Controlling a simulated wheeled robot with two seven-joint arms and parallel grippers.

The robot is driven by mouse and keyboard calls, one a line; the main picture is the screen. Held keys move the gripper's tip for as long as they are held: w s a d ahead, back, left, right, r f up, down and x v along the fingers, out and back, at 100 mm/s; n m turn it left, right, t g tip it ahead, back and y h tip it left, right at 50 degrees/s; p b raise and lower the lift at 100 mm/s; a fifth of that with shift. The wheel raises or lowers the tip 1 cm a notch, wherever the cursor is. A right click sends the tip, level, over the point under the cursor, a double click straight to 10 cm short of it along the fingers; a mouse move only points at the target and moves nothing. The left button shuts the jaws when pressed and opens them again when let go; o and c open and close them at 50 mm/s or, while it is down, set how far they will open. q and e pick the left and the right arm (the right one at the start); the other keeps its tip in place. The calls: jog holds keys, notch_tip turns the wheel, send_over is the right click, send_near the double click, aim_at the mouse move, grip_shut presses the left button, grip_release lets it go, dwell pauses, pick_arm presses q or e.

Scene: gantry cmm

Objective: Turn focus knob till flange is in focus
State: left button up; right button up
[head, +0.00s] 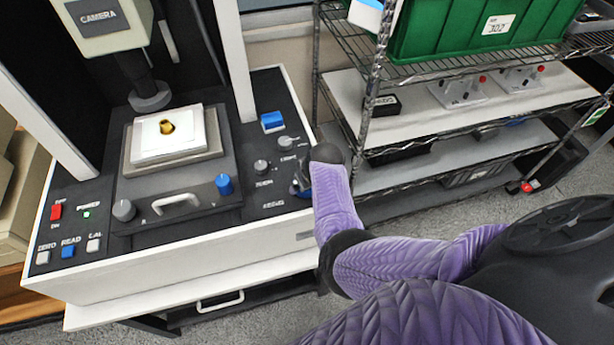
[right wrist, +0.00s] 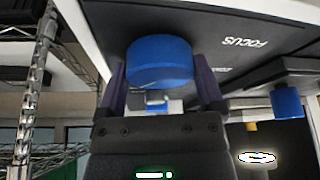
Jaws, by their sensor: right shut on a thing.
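The blue focus knob (right wrist: 160,62) sticks out of the machine's dark panel beside the printed word FOCUS (right wrist: 240,42) in the right wrist view. My right gripper (right wrist: 162,80) has one finger on each side of the knob and is shut on it. In the head view my right gripper (head: 303,182) is at the panel's right edge, and hand and arm hide most of the knob. A small gold part, apparently the flange (head: 167,127), lies on a white plate (head: 190,138) on the stage under the camera head (head: 105,20). My left gripper is out of view. No focus image is visible.
Other knobs stand close by, including a grey one (head: 262,167) and a blue one (head: 224,184) on the stage front. A red switch (head: 56,211) and buttons are at the panel's left. A wire shelf (head: 375,80) with a green bin (head: 470,30) stands right of the machine.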

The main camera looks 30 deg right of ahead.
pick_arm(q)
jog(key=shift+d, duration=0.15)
pick_arm(e)
jog(key=o, duration=1)
pick_arm(q)
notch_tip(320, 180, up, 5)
jog(key=p, duration=0.5)
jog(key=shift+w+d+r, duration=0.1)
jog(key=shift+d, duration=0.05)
pick_arm(e)
jog(key=v, duration=1)
jog(key=shift+f, duration=0.1)
jog(key=shift+s, duration=0.15)
